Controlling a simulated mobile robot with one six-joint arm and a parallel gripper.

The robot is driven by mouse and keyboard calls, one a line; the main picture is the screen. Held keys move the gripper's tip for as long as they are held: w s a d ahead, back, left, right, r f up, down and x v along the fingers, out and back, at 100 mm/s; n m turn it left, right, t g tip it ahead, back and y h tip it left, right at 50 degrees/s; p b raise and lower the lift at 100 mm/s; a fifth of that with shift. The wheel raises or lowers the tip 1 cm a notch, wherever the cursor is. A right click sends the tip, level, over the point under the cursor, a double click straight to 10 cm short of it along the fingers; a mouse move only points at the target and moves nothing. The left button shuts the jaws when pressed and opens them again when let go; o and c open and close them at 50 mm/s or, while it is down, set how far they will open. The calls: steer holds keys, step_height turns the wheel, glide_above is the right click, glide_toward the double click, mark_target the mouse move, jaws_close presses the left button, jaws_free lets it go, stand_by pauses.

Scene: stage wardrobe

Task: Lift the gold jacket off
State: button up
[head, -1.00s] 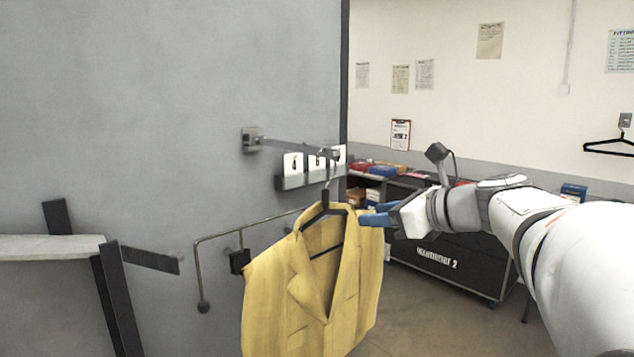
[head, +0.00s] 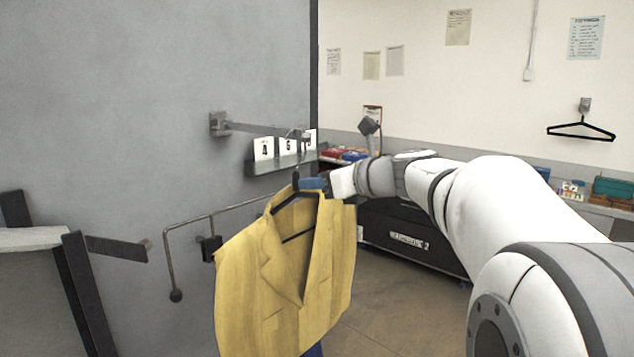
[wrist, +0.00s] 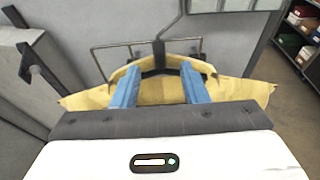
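The gold jacket (head: 260,270) hangs on a black hanger (head: 283,203) below the end of a wall arm (head: 255,128). It hangs upright, with its front facing the head camera. My gripper (head: 308,184) is at the hanger's neck, just above the collar. In the wrist view, my gripper (wrist: 160,68) has its two blue fingers well apart, with the hanger's dark neck (wrist: 159,54) between them or just ahead of their tips. The jacket's shoulders (wrist: 240,90) spread out to both sides under the fingers. Whether a finger touches the hanger cannot be told.
A shelf with white number cards (head: 263,150) sticks out beside the hanger. A bent metal rod (head: 167,250) with a ball end is left of the jacket. A shelf bracket (head: 118,248) is further left. A black case (head: 400,235) stands behind; floor to the right is open.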

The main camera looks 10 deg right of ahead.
mark_target(299, 176)
steer(key=shift+x, duration=3.25)
jaws_close()
steer(key=shift+r, duration=0.15)
steer(key=shift+r+p, duration=0.5)
steer(key=shift+p, duration=0.25)
steer(key=shift+s+d, duration=0.1)
steer(key=s+d+b, duration=0.1)
steer(key=s+d, duration=0.4)
steer(key=s, duration=0.2)
steer(key=shift+s+d, duration=0.15)
